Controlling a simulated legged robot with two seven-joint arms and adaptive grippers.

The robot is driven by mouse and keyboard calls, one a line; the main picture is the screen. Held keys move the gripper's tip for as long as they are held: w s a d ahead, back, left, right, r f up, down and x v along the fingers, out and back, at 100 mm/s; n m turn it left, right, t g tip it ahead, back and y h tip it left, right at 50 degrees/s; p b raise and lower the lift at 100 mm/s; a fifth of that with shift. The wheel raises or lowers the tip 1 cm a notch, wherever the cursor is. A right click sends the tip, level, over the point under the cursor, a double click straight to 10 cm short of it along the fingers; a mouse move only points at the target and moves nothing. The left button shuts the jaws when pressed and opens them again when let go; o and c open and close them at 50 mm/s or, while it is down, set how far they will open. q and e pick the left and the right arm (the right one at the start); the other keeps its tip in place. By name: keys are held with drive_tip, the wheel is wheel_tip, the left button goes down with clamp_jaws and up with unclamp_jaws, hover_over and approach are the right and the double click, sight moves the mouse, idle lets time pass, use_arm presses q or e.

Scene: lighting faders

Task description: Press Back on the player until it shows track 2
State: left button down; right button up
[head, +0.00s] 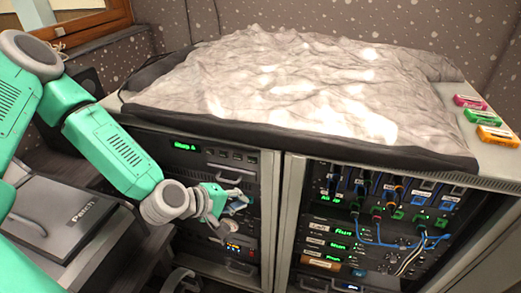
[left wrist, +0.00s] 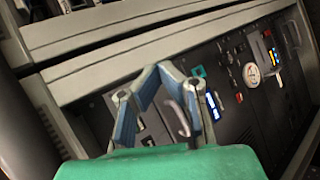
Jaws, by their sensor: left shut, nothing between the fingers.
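A dark rack unit with a small green display (head: 184,146) and a row of buttons (head: 230,155) sits at the top of the left rack bay; it looks like the player. Its green text is too small to read for certain, and I cannot tell which button is Back. My left gripper (head: 238,200) is in front of the left bay, lower than this display and to its right. In the left wrist view my left gripper (left wrist: 159,70) is shut and empty before a dark panel. I cannot tell whether it touches anything. My right gripper is not in view.
The right bay holds units with blue and white cables (head: 400,243) and green-lit labels. A crumpled grey cover (head: 250,80) lies on the cabinet top, with pink, green and orange boxes (head: 483,116) at right. A dark "Patch" case (head: 60,215) is at left.

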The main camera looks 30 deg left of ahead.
sight(252, 161)
use_arm(q)
drive_tip(key=shift+n, duration=0.3)
drive_tip(key=shift+w+a+r+b, duration=0.25)
drive_tip(key=shift+w+a, duration=0.35)
drive_tip(key=shift+w, duration=1.05)
drive_tip(key=shift+w+a+r+b, duration=0.25)
drive_tip(key=shift+w+a, duration=0.35)
drive_tip(key=shift+w, duration=1.1)
drive_tip(key=shift+w+a+r+b, duration=0.25)
drive_tip(key=shift+w+a, duration=0.35)
drive_tip(key=shift+w, duration=1.05)
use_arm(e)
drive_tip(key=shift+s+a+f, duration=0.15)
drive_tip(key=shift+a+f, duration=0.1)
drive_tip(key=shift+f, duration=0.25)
use_arm(q)
drive_tip(key=shift+a+t, duration=0.15)
drive_tip(key=shift+t, duration=0.15)
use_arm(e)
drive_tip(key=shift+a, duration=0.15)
use_arm(q)
drive_tip(key=shift+a, duration=0.2)
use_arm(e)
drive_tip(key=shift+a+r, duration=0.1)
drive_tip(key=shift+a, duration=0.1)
use_arm(q)
drive_tip(key=shift+d, duration=0.3)
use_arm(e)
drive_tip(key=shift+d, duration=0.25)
